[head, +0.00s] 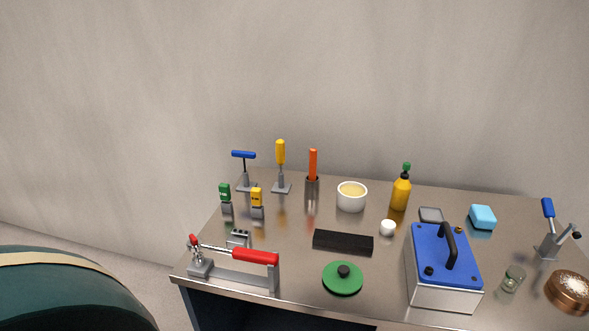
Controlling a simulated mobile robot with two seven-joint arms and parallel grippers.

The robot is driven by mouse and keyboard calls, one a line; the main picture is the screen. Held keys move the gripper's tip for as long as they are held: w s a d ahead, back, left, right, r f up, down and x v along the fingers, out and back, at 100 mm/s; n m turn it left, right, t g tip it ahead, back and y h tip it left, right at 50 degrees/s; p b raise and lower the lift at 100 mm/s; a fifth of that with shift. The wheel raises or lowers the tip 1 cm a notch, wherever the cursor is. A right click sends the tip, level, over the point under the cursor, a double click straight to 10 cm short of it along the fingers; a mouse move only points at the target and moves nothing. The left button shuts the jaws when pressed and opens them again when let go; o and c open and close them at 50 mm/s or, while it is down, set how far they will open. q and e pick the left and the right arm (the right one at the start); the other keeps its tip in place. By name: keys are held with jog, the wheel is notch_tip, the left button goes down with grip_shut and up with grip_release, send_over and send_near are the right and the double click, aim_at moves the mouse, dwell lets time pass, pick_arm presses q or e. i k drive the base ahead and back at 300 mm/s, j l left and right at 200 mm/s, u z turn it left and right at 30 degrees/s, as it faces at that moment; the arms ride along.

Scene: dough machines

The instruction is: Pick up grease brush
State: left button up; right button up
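An orange-handled tool (313,163), which looks like the grease brush, stands upright in a narrow metal holder (312,190) near the back of the steel table. Its lower end is hidden inside the holder. A white pot (351,200) with pale yellow contents stands just right of it. Neither of my grippers shows in the head view.
The steel table (300,222) is crowded. Left of the holder are yellow-handled (280,152) and blue-handled (244,155) tools on stands. A yellow bottle (400,194) stands right. In front are a black block (343,243), red-handled lever (256,257) and blue-lidded box (445,295).

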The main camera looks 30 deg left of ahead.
aim_at(313, 152)
jog(key=u, duration=1.05)
